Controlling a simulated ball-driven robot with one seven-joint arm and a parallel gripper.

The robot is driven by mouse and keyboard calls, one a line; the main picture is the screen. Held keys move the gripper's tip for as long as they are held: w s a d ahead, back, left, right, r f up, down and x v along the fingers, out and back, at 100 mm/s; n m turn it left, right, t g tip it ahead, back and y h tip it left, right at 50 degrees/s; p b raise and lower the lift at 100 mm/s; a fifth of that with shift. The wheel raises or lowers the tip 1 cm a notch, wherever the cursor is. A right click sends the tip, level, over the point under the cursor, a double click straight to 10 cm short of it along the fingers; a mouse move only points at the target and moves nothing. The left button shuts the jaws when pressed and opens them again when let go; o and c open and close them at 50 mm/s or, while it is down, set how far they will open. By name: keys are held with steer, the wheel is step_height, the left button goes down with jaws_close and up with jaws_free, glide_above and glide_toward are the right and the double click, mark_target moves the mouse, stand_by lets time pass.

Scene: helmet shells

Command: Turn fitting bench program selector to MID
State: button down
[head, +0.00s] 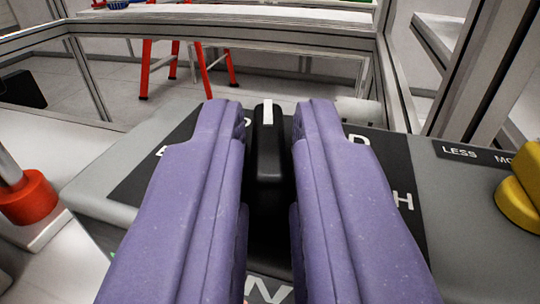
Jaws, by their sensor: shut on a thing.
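The program selector (268,150) is a black bar knob with a white pointer line at its far end. It stands on a black label plate (150,178) on the grey bench panel. The white line points straight away from me, toward the far edge of the panel. My gripper (268,135) has two purple fingers, one on each side of the knob, and is shut on it. The fingers hide most of the plate's lettering. Only single letters show, such as a D at the upper right and an H at the right, so I cannot read the full position names.
A yellow knob (520,198) sits at the right beside a label strip (475,155) reading LESS and MO. A red knob or cap (28,196) is at the left. Metal frame posts (478,70) rise at the right. A red-legged stand (150,70) is behind.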

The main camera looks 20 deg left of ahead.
steer(key=m+h+b, duration=0.1)
steer(key=h+b, duration=0.1)
steer(key=m+t+h+b, duration=0.1)
steer(key=h, duration=0.1)
steer(key=shift+s+a+f+m+b, duration=0.1)
steer(key=shift+a+f+m+b, duration=0.2)
steer(key=shift+a+f, duration=0.05)
steer(key=shift+a+m+h+b, duration=0.2)
steer(key=shift+m+h+b, duration=0.5)
steer(key=shift+h+b, duration=0.4)
steer(key=shift+a+r+m+g+h+b, duration=0.2)
steer(key=shift+m+h, duration=0.55)
steer(key=shift+h, duration=0.4)
steer(key=shift+a+r+m+g+h+b, duration=0.15)
steer(key=shift+m+h, duration=0.6)
steer(key=shift+h, duration=0.4)
steer(key=shift+d+f+h, duration=0.1)
steer(key=shift+d+h, duration=0.05)
steer(key=shift+h, duration=0.15)
steer(key=c, duration=1.2)
jaws_free()
